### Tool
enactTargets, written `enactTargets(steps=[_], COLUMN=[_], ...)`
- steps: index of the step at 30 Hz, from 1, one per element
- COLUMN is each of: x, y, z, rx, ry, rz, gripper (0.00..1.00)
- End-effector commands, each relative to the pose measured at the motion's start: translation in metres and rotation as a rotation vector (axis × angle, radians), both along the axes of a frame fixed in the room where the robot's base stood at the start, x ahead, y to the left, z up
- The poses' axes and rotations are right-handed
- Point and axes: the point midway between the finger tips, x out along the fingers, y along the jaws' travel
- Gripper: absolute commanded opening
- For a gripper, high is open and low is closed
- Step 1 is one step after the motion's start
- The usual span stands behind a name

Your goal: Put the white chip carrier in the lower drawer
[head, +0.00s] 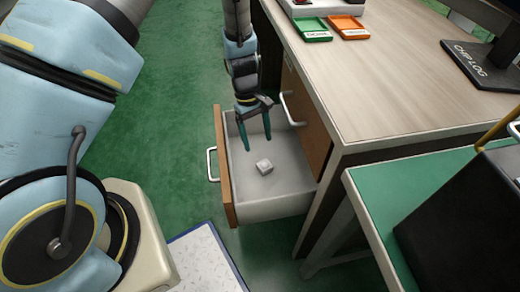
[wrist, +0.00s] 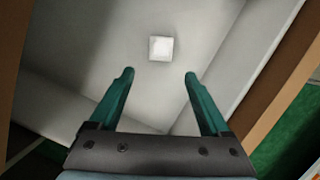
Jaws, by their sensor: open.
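The white chip carrier (head: 264,166) is a small pale block lying on the floor of the pulled-out lower drawer (head: 262,209). In the wrist view the white chip carrier (wrist: 161,48) lies beyond the fingertips, roughly midway between their lines, with nothing touching it. My gripper (head: 257,144) is open and empty and points down into the drawer, above the carrier. In the wrist view my gripper (wrist: 160,74) shows two teal fingers spread apart, and the drawer's grey floor and walls (wrist: 60,100) surround them.
The desk (head: 400,80) stands right of the drawer, with a green tray (head: 312,30) and an orange tray (head: 349,28) on top. Another drawer with a handle (head: 293,108) is in the desk front. A green-topped table (head: 375,205) is at lower right.

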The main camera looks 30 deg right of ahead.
Motion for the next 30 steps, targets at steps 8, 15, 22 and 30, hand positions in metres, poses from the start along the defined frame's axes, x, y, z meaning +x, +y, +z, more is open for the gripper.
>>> enactTargets(steps=[8,15,22,30], x=[0.01,0.011,0.011,0.011], y=[0.0,0.0,0.0,0.0], z=[0.031,0.034,0.033,0.055], rx=[0.0,0.001,0.0,0.0], ry=[-0.001,0.0,-0.001,-0.001], rz=[0.001,0.001,0.001,0.0], gripper=[0.81,0.81,0.81,0.81])
